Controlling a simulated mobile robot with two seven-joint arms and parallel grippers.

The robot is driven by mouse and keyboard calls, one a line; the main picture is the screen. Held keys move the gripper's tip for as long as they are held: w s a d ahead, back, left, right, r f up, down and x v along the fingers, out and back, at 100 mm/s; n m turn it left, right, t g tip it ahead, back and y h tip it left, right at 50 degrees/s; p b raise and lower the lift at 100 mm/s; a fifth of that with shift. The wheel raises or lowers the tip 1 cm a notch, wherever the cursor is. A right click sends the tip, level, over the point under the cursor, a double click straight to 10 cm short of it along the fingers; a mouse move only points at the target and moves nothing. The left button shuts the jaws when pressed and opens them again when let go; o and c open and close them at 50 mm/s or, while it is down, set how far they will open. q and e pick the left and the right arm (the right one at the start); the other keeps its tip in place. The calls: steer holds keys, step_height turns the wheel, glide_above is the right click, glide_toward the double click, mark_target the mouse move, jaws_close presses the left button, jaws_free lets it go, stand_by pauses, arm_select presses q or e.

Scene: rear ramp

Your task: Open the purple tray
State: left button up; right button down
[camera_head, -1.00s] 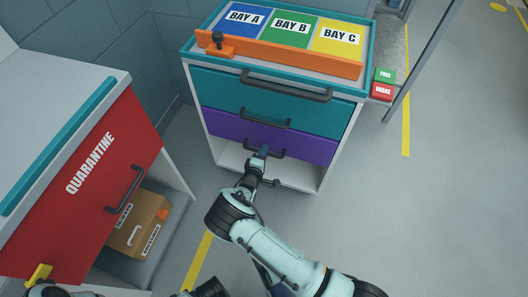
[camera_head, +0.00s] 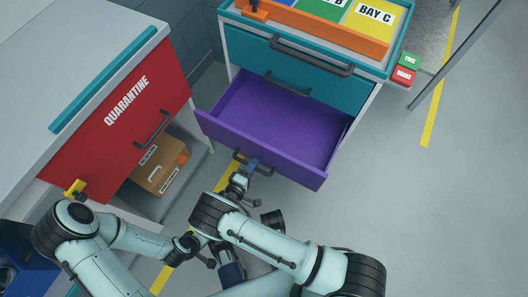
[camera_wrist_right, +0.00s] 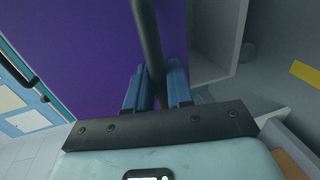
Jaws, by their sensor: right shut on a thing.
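The purple tray (camera_head: 280,128) is a drawer in the white cart, pulled well out below a teal drawer. Its inside shows and looks empty. My right gripper (camera_head: 251,164) is at the dark bar handle (camera_head: 240,157) on the tray's front. In the right wrist view, its blue fingers (camera_wrist_right: 157,88) are shut on the handle (camera_wrist_right: 148,40), with the purple front (camera_wrist_right: 95,50) behind. My left arm is at the lower left; its gripper (camera_head: 208,262) is near the bottom, apart from the tray, and its jaws are not clear.
A red QUARANTINE drawer front (camera_head: 110,125) stands at left, with a cardboard box (camera_head: 160,165) on a shelf below. The teal drawer (camera_head: 300,72) above the tray is closed. An orange bar (camera_head: 325,24) lies across the cart top. Clear floor (camera_head: 440,210) is at right.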

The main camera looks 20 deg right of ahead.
steer(key=v, duration=0.3)
steer(key=shift+a+f, duration=0.1)
steer(key=shift+f, duration=0.15)
steer(key=c, duration=1.2)
jaws_free()
